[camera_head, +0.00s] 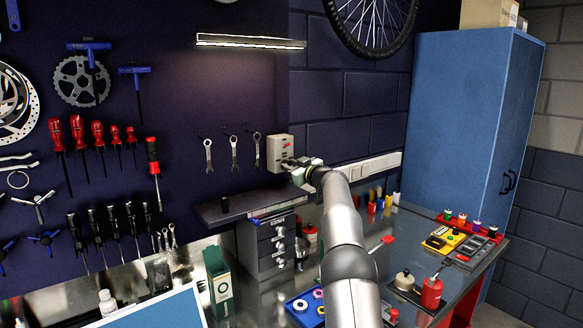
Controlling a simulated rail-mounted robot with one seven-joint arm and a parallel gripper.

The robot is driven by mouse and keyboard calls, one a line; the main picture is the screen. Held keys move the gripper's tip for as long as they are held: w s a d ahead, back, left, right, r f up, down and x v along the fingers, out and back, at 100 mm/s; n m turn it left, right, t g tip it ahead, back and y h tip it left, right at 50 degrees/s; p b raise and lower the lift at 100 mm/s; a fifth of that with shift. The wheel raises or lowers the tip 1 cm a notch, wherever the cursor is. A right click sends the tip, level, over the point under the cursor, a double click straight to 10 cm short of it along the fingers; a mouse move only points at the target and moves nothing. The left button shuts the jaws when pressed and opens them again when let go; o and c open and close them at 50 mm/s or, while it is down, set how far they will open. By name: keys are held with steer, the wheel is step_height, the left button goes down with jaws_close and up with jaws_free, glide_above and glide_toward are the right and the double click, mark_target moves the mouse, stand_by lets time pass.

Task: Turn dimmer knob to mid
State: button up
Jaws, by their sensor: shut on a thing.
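The dimmer appears to be a small beige wall box (279,146) mounted on the dark wall, right of the hanging wrenches. My gripper (289,163) is at the lower front of this box, with my arm reaching up from the bottom of the picture. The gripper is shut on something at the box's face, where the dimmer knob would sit. The knob itself is hidden by the gripper, so its angle cannot be told. A small red mark shows low on the box's left side.
A shelf (222,210) and a grey drawer unit (268,262) stand below the box. A white power strip (372,166) runs along the wall to the right. A red bottle (431,293) and trays stand on the bench at right. A blue cabinet (455,130) stands behind.

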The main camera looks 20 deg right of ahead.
steer(key=shift+m, duration=0.3)
steer(key=m+b, duration=0.1)
steer(key=m, duration=0.2)
steer(key=shift+d+m, duration=0.15)
steer(key=shift+m, duration=0.25)
steer(key=m, duration=0.6)
steer(key=shift+f, duration=0.1)
steer(key=shift+m, duration=0.3)
steer(key=o, duration=1)
